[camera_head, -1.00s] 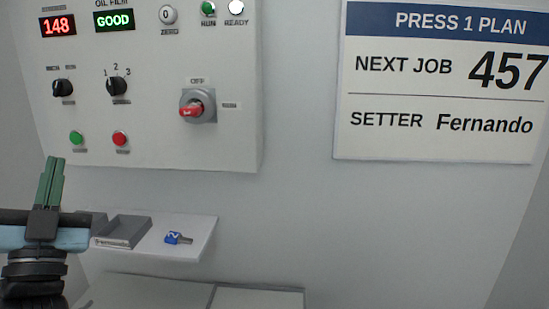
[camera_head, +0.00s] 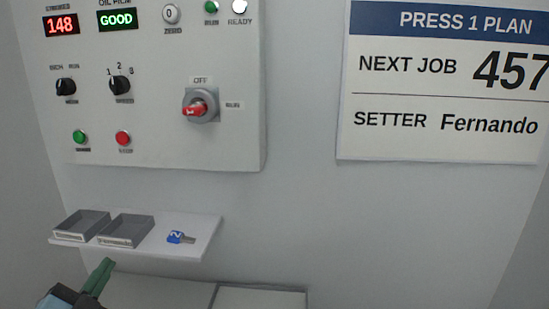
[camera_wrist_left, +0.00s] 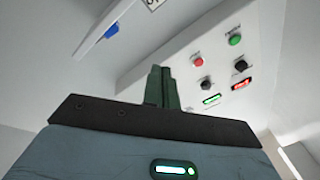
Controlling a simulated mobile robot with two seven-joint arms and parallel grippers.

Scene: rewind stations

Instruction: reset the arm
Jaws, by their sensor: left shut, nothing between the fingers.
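My left gripper (camera_head: 104,268) is low at the left in the head view, below the small shelf (camera_head: 205,238). Its green fingers are together with nothing between them. In the left wrist view the closed fingers (camera_wrist_left: 161,75) point up the picture, with the control panel (camera_wrist_left: 215,60) beyond them to the right. My right gripper is in neither view.
Two grey trays (camera_head: 81,225) (camera_head: 125,231) and a blue-tagged key (camera_head: 180,237) sit on the shelf. A plan sign (camera_head: 440,85) hangs on the wall at right. A pale surface (camera_head: 260,297) lies below. The space before the wall at right is clear.

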